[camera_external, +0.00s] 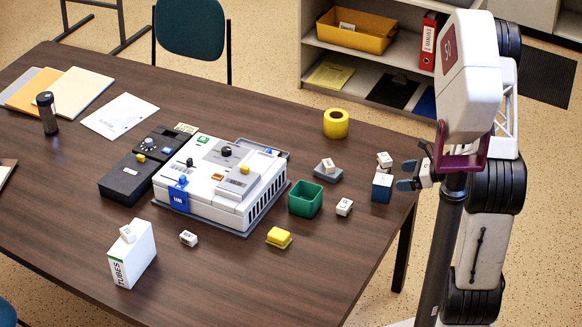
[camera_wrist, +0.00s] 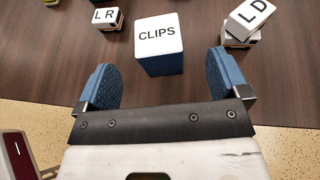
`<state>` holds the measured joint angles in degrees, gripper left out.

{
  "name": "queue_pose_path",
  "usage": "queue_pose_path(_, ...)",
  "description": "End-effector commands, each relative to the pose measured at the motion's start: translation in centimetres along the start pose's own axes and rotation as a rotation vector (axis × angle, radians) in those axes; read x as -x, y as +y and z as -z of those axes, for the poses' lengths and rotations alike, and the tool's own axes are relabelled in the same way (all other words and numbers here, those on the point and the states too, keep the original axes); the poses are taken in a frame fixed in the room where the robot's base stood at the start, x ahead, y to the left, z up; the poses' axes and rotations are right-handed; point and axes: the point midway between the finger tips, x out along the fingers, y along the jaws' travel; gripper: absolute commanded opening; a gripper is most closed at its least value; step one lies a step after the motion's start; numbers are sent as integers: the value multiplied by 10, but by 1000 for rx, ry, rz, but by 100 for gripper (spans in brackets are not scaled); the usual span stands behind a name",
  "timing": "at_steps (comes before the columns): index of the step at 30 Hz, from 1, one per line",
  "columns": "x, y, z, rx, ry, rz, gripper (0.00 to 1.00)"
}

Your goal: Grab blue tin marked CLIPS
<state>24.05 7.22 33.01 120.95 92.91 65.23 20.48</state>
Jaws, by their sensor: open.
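The blue tin marked CLIPS (camera_wrist: 158,50) stands upright on the table in the wrist view, its white lid lettered CLIPS and its blue side facing me. It also shows in the external view (camera_external: 381,188) near the table's right edge. My gripper (camera_wrist: 168,75) is open and empty, with one blue-padded fingertip to each side of the tin's near side, apart from it. In the external view my gripper (camera_external: 407,175) is just right of the tin.
A small block marked LD (camera_wrist: 250,20) sits right of the tin, stacked on another piece. A block marked LR (camera_wrist: 107,18) lies to its left. A green open box (camera_external: 305,199) and a yellow roll (camera_external: 336,123) stand farther left.

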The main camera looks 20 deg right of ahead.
Motion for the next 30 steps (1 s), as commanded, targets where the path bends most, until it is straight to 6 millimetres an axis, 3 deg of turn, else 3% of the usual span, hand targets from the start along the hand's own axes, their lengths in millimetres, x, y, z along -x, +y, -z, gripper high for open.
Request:
queue_pose_path(8, -2, 0, 0, 1, 1, -2, 94)
queue_pose_path(21, -25, 1, 0, 2, 2, -3, 94)
queue_pose_path(30, -26, 1, 0, 2, 1, -2, 94)
